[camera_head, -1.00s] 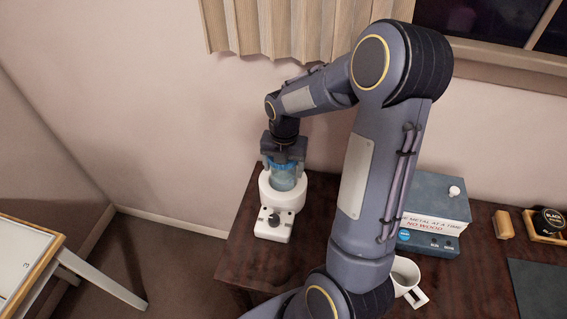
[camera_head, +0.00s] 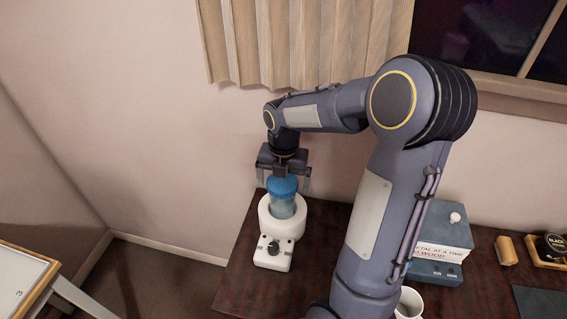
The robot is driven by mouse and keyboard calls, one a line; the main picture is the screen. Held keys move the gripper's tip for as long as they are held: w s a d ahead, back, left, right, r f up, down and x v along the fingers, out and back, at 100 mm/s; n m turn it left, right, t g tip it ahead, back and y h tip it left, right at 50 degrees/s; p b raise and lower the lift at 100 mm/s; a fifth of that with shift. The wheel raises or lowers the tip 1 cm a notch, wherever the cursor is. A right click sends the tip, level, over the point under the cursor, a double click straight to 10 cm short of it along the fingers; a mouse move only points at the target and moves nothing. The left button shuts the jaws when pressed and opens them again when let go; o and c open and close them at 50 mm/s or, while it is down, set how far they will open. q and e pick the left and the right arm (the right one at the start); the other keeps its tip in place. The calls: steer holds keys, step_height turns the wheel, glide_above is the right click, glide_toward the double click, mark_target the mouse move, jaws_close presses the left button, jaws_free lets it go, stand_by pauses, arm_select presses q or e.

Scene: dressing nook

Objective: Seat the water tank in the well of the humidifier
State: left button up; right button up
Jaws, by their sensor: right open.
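The water tank (camera_head: 282,203) is a clear bluish cylinder with a blue cap. It stands upright in the round well of the white humidifier (camera_head: 272,254), at the left end of the dark table. The lower part of the tank is hidden by the well's rim. My right gripper (camera_head: 284,186) is open just above the tank, with its fingers apart on either side of the cap, and holds nothing. My left gripper is not in view.
On the dark wooden table (camera_head: 325,240), a blue-grey box and book stack (camera_head: 443,232) stands to the right, behind my right arm. A white mug (camera_head: 408,303) is partly hidden at the front. A light-topped table (camera_head: 22,285) is at lower left.

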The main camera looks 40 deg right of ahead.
step_height(320, 180, up, 7)
steer(key=shift+f, duration=0.15)
steer(key=shift+s+a+r+m, duration=0.15)
steer(key=shift+s+r+m, duration=0.15)
steer(key=shift+m, duration=0.1)
steer(key=s+a+m+t+y, duration=0.1)
steer(key=s+a+m, duration=0.5)
steer(key=m, duration=0.7)
steer(key=s+a+m+t+y, duration=0.2)
steer(key=s+a+m+t, duration=0.2)
steer(key=s+a+m, duration=0.3)
steer(key=s+m, duration=0.3)
steer(key=m, duration=0.3)
steer(key=shift+s+a+m+y, duration=0.2)
steer(key=shift+s+m+y, duration=0.1)
steer(key=shift+m, duration=0.1)
steer(key=shift+t, duration=0.3)
